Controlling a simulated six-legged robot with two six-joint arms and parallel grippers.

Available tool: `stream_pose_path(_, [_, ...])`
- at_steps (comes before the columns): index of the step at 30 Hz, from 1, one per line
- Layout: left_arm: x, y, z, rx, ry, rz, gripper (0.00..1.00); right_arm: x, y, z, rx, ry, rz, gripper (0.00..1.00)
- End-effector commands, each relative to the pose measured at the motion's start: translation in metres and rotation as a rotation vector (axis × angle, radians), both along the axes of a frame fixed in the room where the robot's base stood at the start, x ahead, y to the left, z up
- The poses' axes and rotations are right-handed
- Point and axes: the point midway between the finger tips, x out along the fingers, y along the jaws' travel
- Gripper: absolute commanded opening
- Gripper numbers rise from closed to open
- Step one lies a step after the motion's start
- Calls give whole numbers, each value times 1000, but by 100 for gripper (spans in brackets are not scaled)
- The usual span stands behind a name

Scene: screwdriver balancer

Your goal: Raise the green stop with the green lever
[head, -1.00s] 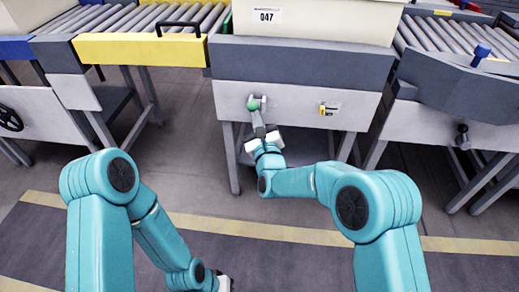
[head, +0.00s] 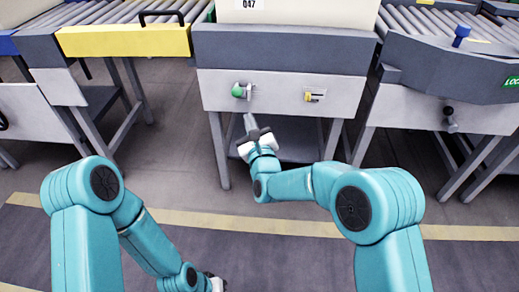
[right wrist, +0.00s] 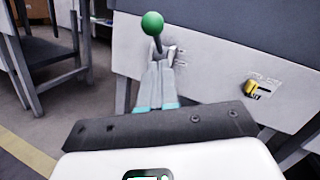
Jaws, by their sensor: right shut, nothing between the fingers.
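The green lever, with a round green knob (head: 237,90) on a short grey stem, sticks out from the left part of the pale front panel. In the right wrist view the green knob (right wrist: 152,23) stands beyond the fingertips. My right gripper (head: 249,118) is shut and empty, just below the lever and apart from it in the head view. Its shut fingers (right wrist: 158,82) point toward the lever mount. My left gripper (head: 217,283) is at the bottom edge, partly cut off, and its jaws cannot be made out. I cannot make out the green stop.
A yellow tag or switch (head: 315,95) is on the panel right of the lever. A large pale box (head: 300,12) sits above. A yellow gate (head: 123,40) with a black handle is left. A black knob (head: 449,112) is on the right unit. The floor before the panel is clear.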

Motion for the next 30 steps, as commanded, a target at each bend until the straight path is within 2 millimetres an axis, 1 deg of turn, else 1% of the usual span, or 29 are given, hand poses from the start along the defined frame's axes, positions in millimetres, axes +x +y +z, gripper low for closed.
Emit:
stream_pose_path(1, [0, 0, 5, 0, -1, -2, 0, -7, -2, 3, 0, 1, 2, 0])
stream_pose_path(9, [-2, -2, 12, -2, 3, -10, 0, -51, -16, 0, 0, 2, 2, 0])
stream_pose_path(12, [-3, -3, 13, -2, 4, -11, 0, -65, -21, -2, 0, 2, 2, 0])
stream_pose_path(15, [-3, -3, 14, -2, 5, -12, 0, -73, -24, -2, 1, 1, 1, 0])
stream_pose_path(20, [-3, -3, 14, -2, 5, -12, 0, -78, -26, -3, 1, -1, 1, 0])
stream_pose_path(30, [-3, -3, 13, -2, 5, -12, 0, -78, -27, -3, 1, -1, 1, 0])
